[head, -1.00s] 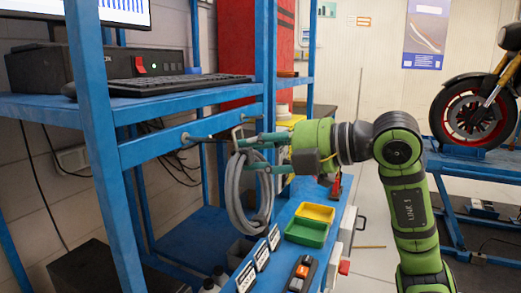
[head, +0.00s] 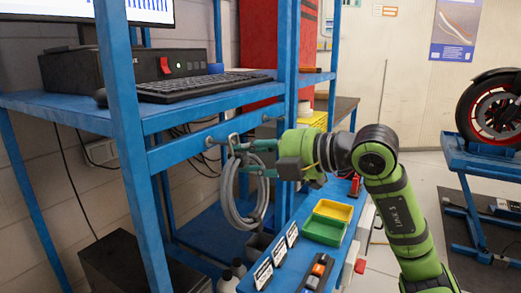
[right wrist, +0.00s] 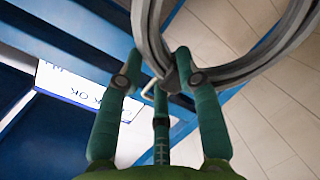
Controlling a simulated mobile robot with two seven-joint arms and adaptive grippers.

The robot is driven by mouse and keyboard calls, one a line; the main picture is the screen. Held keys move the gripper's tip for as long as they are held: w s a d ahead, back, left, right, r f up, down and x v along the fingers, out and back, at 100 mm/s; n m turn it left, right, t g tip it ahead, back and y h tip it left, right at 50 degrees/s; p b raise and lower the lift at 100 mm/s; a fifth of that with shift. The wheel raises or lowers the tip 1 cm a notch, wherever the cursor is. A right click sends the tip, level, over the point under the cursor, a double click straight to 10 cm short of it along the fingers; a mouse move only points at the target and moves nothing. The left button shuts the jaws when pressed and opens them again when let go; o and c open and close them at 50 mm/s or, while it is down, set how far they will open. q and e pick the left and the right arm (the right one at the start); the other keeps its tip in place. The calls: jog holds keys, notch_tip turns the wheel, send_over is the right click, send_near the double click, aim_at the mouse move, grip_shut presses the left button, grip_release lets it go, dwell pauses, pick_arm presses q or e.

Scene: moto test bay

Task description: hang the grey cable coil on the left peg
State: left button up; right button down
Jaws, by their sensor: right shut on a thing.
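The grey cable coil (head: 228,203) hangs upright below my right gripper (head: 258,158), in front of the blue rack. My right gripper is shut on the top of the coil. In the right wrist view the coil (right wrist: 255,72) passes by the fingertips (right wrist: 155,82). The left peg (head: 209,141) sticks out of the blue rail, just left of and above the coil's top. I cannot tell whether the coil touches a peg. A thin pale hook end (right wrist: 149,89) shows between the fingers in the right wrist view. My left gripper is out of view.
The blue rail (head: 180,150) and upright post (head: 122,110) stand close to the coil. Below are a yellow bin (head: 333,210), a green bin (head: 323,231) and labelled holders (head: 277,252) on the blue bench. A keyboard (head: 190,90) lies on the shelf above.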

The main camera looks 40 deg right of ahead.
jog(key=shift+w+a+p, duration=0.15)
jog(key=shift+w+p, duration=0.2)
jog(key=shift+w, duration=0.2)
jog(key=x, duration=0.3)
jog(key=shift+w+f, duration=0.1)
jog(key=shift+f, duration=0.1)
jog(key=shift+s+r, duration=0.15)
jog(key=shift+s, duration=0.3)
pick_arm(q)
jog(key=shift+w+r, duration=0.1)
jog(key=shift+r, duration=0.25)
